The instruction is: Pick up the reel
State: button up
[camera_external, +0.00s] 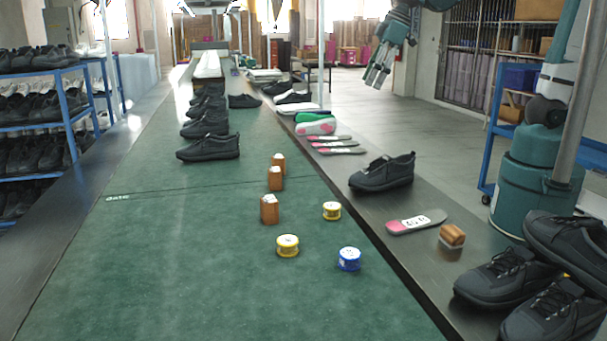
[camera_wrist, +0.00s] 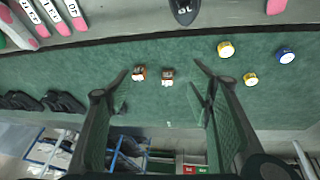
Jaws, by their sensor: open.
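Three small reels lie on the green belt. One yellow reel (camera_external: 332,210) is near the belt's right side, a second yellow reel (camera_external: 288,246) is nearer the camera, and a blue reel (camera_external: 349,259) is to its right. In the wrist view the yellow reels (camera_wrist: 225,49) (camera_wrist: 250,79) and the blue reel (camera_wrist: 286,56) are at the upper right, outside the fingers. My gripper (camera_external: 377,78) hangs high above the floor side, well apart from the reels. In the wrist view my gripper (camera_wrist: 160,72) is open, with nothing held.
Several brown blocks (camera_external: 269,209) stand on the green belt (camera_external: 180,270) left of the reels. Dark shoes (camera_external: 209,148) line the belt. The dark right ledge holds a shoe (camera_external: 382,173), a pink-and-grey insole (camera_external: 416,222) and a wooden brush (camera_external: 452,236). The near belt is clear.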

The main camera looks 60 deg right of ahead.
jog(key=w+a+f+n+g, duration=0.1)
jog(key=w+a+f+n, duration=0.15)
jog(key=a, duration=0.35)
jog(key=w+a+f+n, duration=0.1)
jog(key=w+a, duration=0.2)
jog(key=a, duration=0.4)
jog(key=n+g+h, duration=0.1)
jog(key=n+g, duration=0.2)
jog(key=n, duration=0.5)
send_over(287, 241)
jog(key=f, duration=2.5)
jog(key=shift+w+d+f+p, duration=0.25)
jog(key=shift+p, duration=0.05)
jog(key=shift+s+a+f+n, duration=0.2)
jog(key=shift+a+f+n, duration=0.05)
jog(key=shift+a+f, duration=0.1)
jog(key=shift+f, duration=1.3)
